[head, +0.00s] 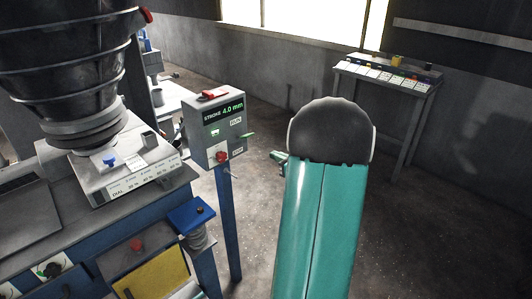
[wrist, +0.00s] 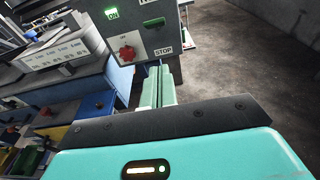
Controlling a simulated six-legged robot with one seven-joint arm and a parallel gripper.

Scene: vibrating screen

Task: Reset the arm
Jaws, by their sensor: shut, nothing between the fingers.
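My gripper (wrist: 160,70) shows in the wrist view with its two teal fingers together and nothing between them. They point at the lower part of a grey control box (wrist: 172,38), near its STOP label; I cannot tell the exact gap. In the head view a bit of my gripper (head: 279,157) shows left of my arm's dark rounded joint, to the right of the control box (head: 199,131); the rest is hidden behind my arm. The box's display reads STROKE 4.0 mm. It has a red knob (head: 222,156) and a green lever (head: 247,135).
A large dark ribbed machine (head: 68,70) stands at the left above a white dial base (head: 125,172). A blue bench (head: 75,235) runs along the lower left. A table (head: 385,78) with coloured cards stands at the back right. The floor between is clear.

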